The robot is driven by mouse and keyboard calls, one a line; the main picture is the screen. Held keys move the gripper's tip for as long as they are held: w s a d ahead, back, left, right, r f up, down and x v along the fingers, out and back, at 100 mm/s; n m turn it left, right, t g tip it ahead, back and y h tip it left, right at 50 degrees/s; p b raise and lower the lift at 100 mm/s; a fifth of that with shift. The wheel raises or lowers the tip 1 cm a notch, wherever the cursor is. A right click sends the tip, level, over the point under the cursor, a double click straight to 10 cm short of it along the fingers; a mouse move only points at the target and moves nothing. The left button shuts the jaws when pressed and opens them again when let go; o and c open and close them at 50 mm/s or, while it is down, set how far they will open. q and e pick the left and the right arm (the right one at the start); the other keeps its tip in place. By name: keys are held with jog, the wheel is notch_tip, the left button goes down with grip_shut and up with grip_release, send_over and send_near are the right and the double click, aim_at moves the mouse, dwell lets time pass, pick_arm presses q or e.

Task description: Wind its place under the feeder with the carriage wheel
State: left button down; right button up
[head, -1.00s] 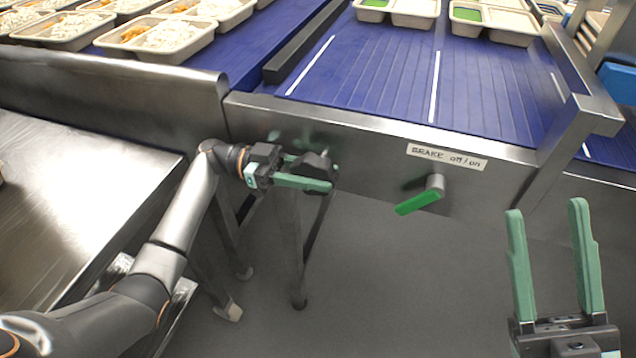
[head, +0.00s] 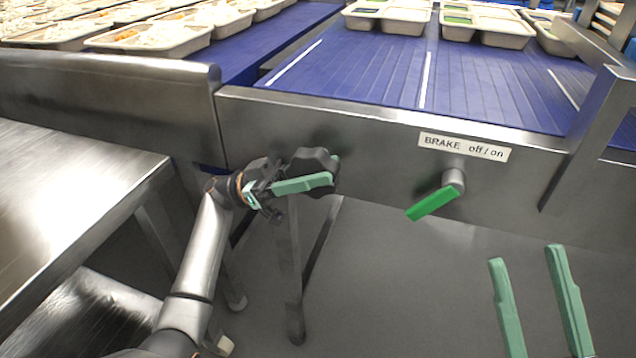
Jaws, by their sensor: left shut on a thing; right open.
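A black lobed hand wheel (head: 314,159) sits on the steel front panel below the blue belt. My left gripper (head: 322,181) is shut on the wheel, with one green finger visible along its lower side; the gripper partly hides the wheel. My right gripper (head: 526,254) is open and empty at the lower right, apart from the panel. A green brake lever (head: 433,203) points down and left under a label (head: 463,147) reading "BRAKE off/on". The feeder cannot be made out in this view.
Partitioned trays (head: 487,38), some with green bottoms, stand at the back of the blue ribbed belt (head: 375,75). Trays with rice and orange food (head: 160,37) line the back left. A steel table (head: 60,190) is at the left. Grey floor lies below the panel.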

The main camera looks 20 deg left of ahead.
dwell(0.4)
pick_arm(q)
jog(key=c, duration=0.8)
grip_release()
jog(key=v, duration=0.7)
jog(key=shift+a+f, duration=0.15)
jog(key=shift+a, duration=0.1)
